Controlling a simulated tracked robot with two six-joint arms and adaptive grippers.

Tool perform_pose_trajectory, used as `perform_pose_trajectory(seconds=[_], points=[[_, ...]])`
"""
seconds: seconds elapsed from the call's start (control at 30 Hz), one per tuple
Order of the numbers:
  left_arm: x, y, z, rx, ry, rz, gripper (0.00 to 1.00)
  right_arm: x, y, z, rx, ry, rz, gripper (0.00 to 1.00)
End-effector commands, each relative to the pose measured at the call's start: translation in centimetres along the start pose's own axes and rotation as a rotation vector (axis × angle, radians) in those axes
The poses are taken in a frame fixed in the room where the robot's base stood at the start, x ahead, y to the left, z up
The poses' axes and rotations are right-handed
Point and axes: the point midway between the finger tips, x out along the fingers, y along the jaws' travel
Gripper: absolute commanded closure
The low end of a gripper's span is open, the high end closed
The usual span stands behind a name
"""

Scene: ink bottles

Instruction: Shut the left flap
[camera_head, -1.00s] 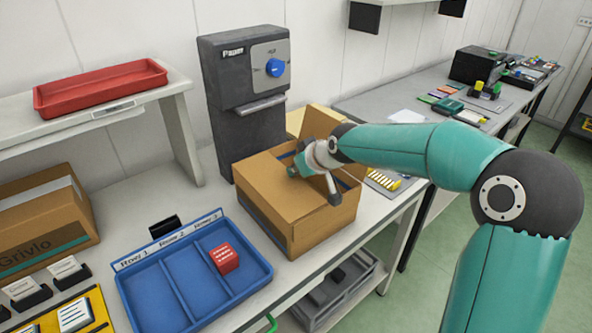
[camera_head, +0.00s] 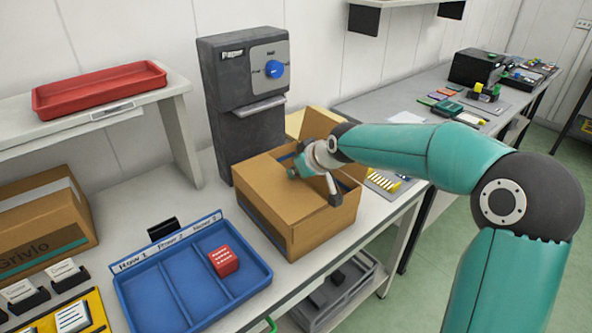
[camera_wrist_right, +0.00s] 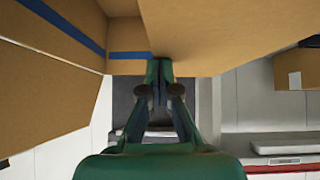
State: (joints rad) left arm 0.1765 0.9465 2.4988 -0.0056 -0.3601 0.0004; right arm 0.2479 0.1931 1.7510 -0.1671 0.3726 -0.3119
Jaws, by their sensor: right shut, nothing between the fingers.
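The open brown cardboard box (camera_head: 333,220) stands on the bench, right of the blue tray. Its left flap (camera_head: 268,188) lies low over the left part of the top; whether it lies fully flat I cannot tell. Another flap (camera_head: 322,122) stands up at the back. My right gripper (camera_head: 296,170) is shut and empty over the box opening, beside the left flap's inner edge. In the right wrist view the shut fingertips (camera_wrist_right: 159,64) are close to a cardboard panel (camera_wrist_right: 235,32); contact is unclear. A blue stripe (camera_wrist_right: 65,28) runs along the cardboard. My left gripper is not in view.
A dark dispenser (camera_head: 243,130) with a blue knob stands close behind the box. The blue tray (camera_head: 128,268) holds a red block (camera_head: 223,260). A red tray (camera_head: 100,90) sits on the shelf at left. The bench's front edge is close to the box.

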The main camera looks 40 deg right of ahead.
Motion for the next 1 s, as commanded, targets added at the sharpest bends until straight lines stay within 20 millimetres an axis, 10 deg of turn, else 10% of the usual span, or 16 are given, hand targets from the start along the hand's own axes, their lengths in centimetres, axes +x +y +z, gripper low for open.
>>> perform_pose_trajectory(seconds=[0.33,1.0], points=[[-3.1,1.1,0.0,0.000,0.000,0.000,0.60,-3.4,0.1,-3.4,-0.001,0.000,-0.001,1.00],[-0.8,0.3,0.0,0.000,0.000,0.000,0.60,-12.7,0.3,-2.6,0.000,0.002,0.001,1.00]])
